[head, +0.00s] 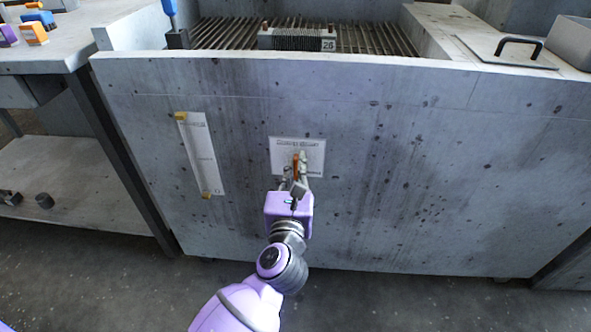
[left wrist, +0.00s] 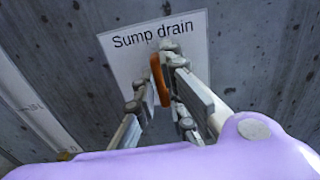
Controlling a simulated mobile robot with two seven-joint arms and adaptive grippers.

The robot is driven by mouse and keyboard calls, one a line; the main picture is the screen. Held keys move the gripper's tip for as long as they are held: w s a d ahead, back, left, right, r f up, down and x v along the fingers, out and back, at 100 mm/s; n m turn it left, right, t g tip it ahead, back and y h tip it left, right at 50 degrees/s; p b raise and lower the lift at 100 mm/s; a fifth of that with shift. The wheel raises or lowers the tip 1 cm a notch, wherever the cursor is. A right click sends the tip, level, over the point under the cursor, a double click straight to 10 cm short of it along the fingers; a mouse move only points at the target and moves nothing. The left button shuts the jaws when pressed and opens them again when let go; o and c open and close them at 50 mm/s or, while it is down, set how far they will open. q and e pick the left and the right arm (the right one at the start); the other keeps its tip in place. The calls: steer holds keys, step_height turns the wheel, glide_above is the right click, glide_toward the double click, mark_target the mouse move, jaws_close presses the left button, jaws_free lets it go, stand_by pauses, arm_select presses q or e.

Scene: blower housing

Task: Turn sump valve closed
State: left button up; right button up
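The sump valve's orange lever (head: 295,163) stands in front of a white plate (head: 316,150) on the concrete front wall. In the left wrist view the plate (left wrist: 120,62) reads "Sump drain" and the lever (left wrist: 159,80) looks near upright, slightly tilted. My left gripper (head: 295,172) is at the lever, one finger on each side of it. In the left wrist view the gripper (left wrist: 160,82) looks open, with the right finger very near the lever; whether it touches is unclear. The valve body is mostly hidden behind the fingers. My right gripper is not in view.
A white strip with yellow ends (head: 202,155) is on the wall left of the plate. A grate (head: 366,38) with a finned block (head: 290,40) lies above the wall. A workbench (head: 70,50) stands at left. The wall right of the plate is clear.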

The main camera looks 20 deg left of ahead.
arm_select(q)
jaws_close()
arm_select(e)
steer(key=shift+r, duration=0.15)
arm_select(q)
steer(key=shift+r+m+p, duration=0.1)
steer(key=shift+m+p, duration=0.3)
steer(key=shift+p, duration=0.15)
steer(key=m+p, duration=1)
steer(key=m, duration=0.1)
steer(key=f+m+p, duration=0.1)
steer(key=m+p, duration=0.4)
steer(key=m, duration=0.1)
steer(key=shift+w+d, duration=0.1)
steer(key=shift+d, duration=0.25)
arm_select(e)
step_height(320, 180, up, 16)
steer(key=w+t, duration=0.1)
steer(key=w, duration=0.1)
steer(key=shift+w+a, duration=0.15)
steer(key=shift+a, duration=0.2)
arm_select(q)
steer(key=o, duration=0.7)
jaws_free()
